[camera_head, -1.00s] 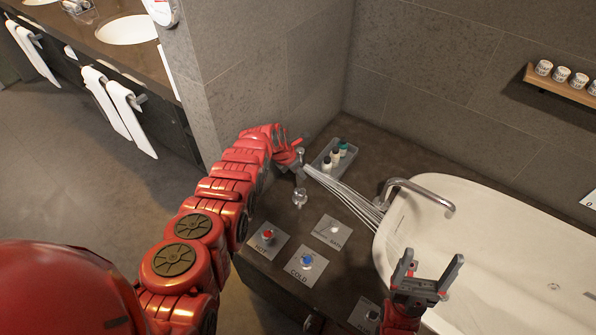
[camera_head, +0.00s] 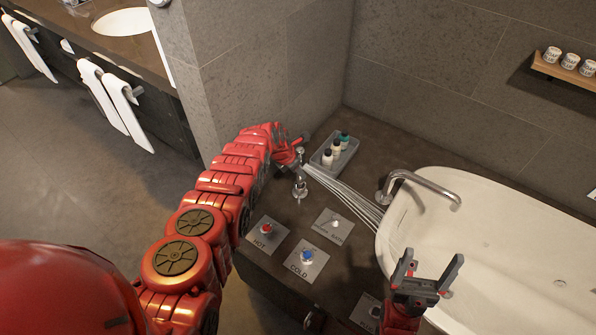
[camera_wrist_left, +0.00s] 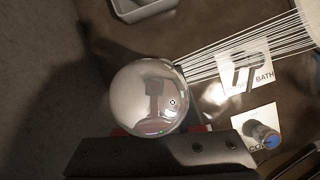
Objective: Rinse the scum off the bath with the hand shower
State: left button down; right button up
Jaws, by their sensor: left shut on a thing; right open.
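My left gripper (camera_head: 294,157) is shut on the hand shower, whose round chrome head (camera_wrist_left: 147,98) fills the middle of the left wrist view. The gripper is over the dark ledge at the bath's left end. Several thin streams of water (camera_head: 345,192) run from the shower to the right, reaching the near-left rim of the white bath (camera_head: 470,185). I cannot make out scum on the visible inside of the bath. My right gripper (camera_head: 431,266) is open and empty, in front of the bath's near side and hiding part of it.
The ledge holds a red hot knob (camera_head: 266,229), a blue cold knob (camera_head: 307,256), a selector plate (camera_head: 332,226), a chrome holder (camera_head: 300,189) and a tray (camera_head: 325,165) of small bottles. A curved spout (camera_head: 425,185) reaches over the bath. A cup shelf (camera_head: 562,72) is on the wall.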

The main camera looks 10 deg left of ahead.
pick_arm(q)
jog(key=shift+f, duration=0.1)
jog(key=shift+c, duration=2.4)
grip_release()
jog(key=p+v, duration=1.7)
jog(key=p, duration=0.6)
jog(key=shift+r, duration=0.2)
jog(key=shift+s+f, duration=0.1)
jog(key=shift+s, duration=0.05)
